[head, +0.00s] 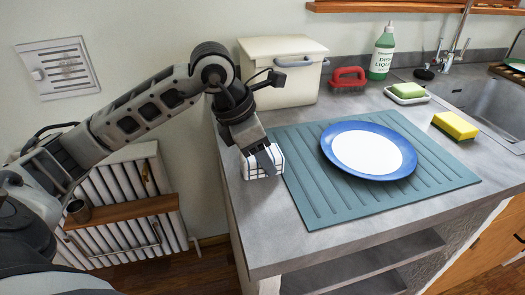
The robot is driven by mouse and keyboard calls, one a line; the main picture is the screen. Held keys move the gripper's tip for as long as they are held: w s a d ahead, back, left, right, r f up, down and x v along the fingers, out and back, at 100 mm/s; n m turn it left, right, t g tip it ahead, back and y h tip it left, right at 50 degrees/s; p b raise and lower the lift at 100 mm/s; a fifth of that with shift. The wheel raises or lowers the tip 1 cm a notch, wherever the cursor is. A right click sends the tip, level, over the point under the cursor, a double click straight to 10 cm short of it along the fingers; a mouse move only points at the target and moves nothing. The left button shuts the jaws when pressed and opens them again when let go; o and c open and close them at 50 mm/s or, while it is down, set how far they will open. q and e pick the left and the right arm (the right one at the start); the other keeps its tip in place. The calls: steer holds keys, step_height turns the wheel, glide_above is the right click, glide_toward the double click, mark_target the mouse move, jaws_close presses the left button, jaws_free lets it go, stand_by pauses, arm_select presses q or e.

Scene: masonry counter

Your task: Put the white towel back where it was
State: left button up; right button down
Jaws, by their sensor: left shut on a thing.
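The white towel (258,167), with thin dark lines in a check, shows as a small folded bundle at the left edge of the grey counter, beside the teal mat's left corner. My left gripper (266,158) points down from above and is shut on it, hiding part of its top. I cannot tell whether the towel rests on the counter or is held just above it. My right gripper is not in view.
The ribbed teal mat (325,205) bears a blue-rimmed plate (367,150). Behind are a cream bin (290,85), red brush (348,78), green soap bottle (382,55), green sponge (408,90) and yellow sponge (455,126). A slatted white rack (120,180) with a wooden shelf stands lower left.

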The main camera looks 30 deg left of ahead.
arm_select(q)
steer(key=shift+f+b, duration=0.3)
steer(key=shift+b, duration=0.05)
steer(key=o, duration=0.5)
steer(key=shift+c, duration=0.2)
steer(key=o, duration=0.4)
steer(key=shift+r, duration=0.2)
steer(key=p+v, duration=0.1)
steer(key=v, duration=1.1)
steer(key=shift+r, duration=0.2)
